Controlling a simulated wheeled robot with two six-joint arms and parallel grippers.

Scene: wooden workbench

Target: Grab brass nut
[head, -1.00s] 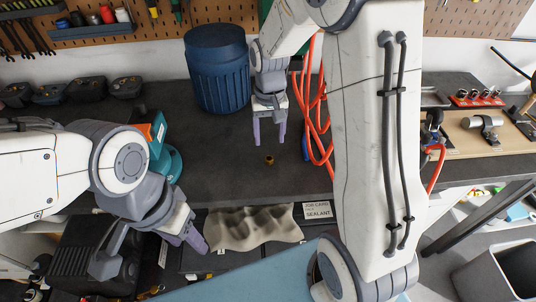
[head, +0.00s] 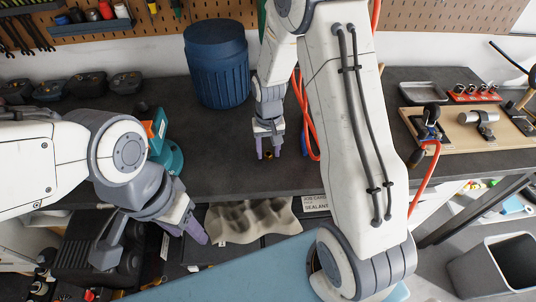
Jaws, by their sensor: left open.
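The small brass nut (head: 269,155) lies on the dark bench top, mostly hidden by my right gripper. My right gripper (head: 269,154) points down over it, with one purple finger on each side of the nut. Its fingers look apart, with a small gap to the nut on each side. My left gripper (head: 199,236) is open and empty, low at the left near the bench's front edge, well away from the nut.
A blue ribbed bin (head: 217,68) stands behind and left of my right gripper. Orange-red cable (head: 308,135) runs close on its right. A teal and orange tool (head: 165,150) sits to the left.

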